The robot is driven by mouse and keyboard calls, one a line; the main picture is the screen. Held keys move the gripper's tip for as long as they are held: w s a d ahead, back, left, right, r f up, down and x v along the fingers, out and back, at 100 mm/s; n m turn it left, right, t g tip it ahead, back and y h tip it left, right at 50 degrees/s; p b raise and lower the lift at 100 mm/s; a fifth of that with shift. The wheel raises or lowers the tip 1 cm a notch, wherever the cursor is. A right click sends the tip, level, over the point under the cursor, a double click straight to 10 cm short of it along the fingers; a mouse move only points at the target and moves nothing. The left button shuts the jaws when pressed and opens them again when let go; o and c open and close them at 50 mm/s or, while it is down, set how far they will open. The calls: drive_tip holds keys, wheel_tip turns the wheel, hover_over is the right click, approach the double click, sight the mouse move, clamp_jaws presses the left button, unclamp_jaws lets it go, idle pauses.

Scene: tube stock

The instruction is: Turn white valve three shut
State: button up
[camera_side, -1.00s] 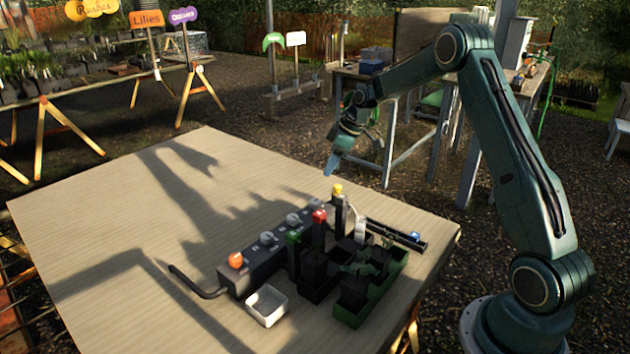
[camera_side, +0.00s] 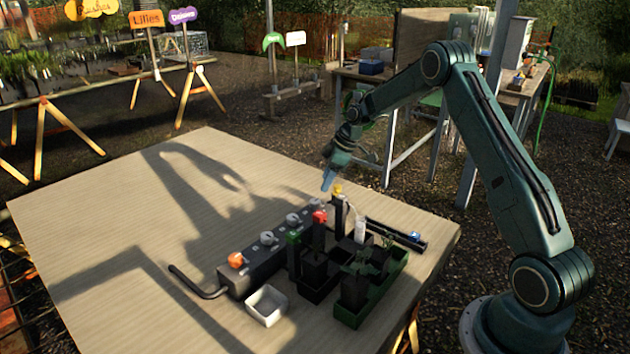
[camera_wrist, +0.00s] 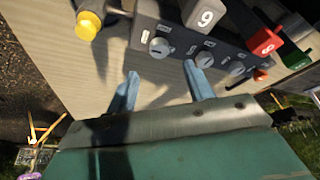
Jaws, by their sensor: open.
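A dark valve block (camera_side: 262,272) lies on the table with a row of knobs along its top. An orange knob (camera_side: 236,260) is at its near end, and two pale knobs, the nearer (camera_side: 267,238) and the farther (camera_side: 293,219), follow it. The wrist view shows three pale knobs: left (camera_wrist: 159,47), middle (camera_wrist: 204,60) and right (camera_wrist: 237,68). Their numbers are too small to read, so I cannot tell which is three. My gripper (camera_wrist: 161,70) is open and empty, pointing down above the block's far end.
Posts with a yellow cap (camera_side: 338,189), a red cap (camera_side: 319,217) and a green cap (camera_side: 294,237) stand close beside the block. A green tray (camera_side: 350,318) with dark pots is to the right. A white dish (camera_side: 266,305) sits in front. The table's left side is clear.

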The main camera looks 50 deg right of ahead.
sight(315, 201)
drive_tip(key=shift+x, duration=3.9)
drive_tip(key=c, duration=1)
